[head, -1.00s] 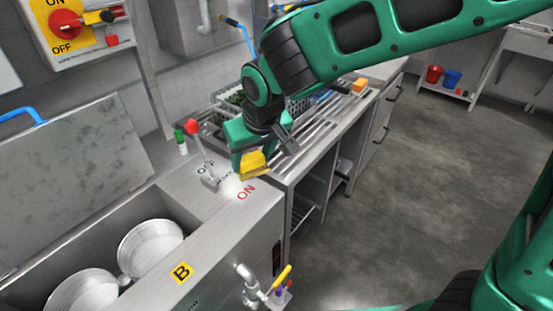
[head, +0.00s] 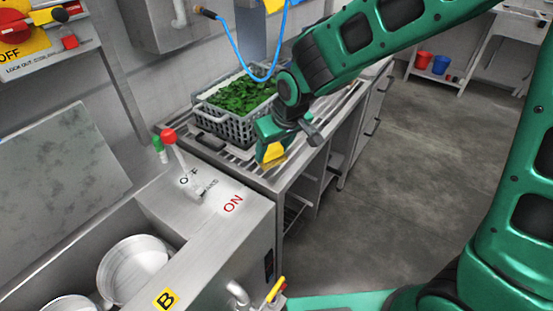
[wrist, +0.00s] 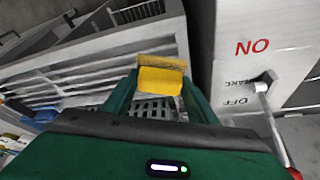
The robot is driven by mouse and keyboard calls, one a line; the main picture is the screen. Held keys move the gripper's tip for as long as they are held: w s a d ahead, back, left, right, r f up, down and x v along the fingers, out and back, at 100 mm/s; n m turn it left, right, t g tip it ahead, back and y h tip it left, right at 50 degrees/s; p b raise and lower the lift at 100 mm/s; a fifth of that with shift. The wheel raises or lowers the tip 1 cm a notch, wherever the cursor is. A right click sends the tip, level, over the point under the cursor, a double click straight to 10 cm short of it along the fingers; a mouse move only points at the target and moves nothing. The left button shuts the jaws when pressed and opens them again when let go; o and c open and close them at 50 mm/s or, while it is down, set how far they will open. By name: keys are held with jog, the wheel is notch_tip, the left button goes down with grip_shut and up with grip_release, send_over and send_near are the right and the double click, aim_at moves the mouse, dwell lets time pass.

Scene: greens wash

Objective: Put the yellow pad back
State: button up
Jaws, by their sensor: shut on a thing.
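The yellow pad (head: 273,153) is held in my gripper (head: 268,143), over the near end of the slatted steel counter (head: 297,163). In the wrist view the yellow pad (wrist: 161,74) sits between the two green fingers of my gripper (wrist: 160,92), which is shut on it. The pad looks slightly bent or angled, with a darker upper strip. The slatted counter (wrist: 80,75) lies below it in the wrist view. Whether the pad touches the counter cannot be told.
A grey crate of green leaves (head: 228,128) stands on the counter behind my gripper. To the left is a steel machine with a red-knobbed lever (head: 169,135) and ON/OFF marks. A blue hose (head: 237,52) hangs above. Open floor (head: 400,170) lies to the right.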

aim_at(278, 158)
jog(key=shift+w+d+f, duration=0.4)
jog(key=shift+d, duration=0.1)
jog(key=shift+f, duration=2.05)
jog(key=o, duration=1)
jog(key=v, duration=1.2)
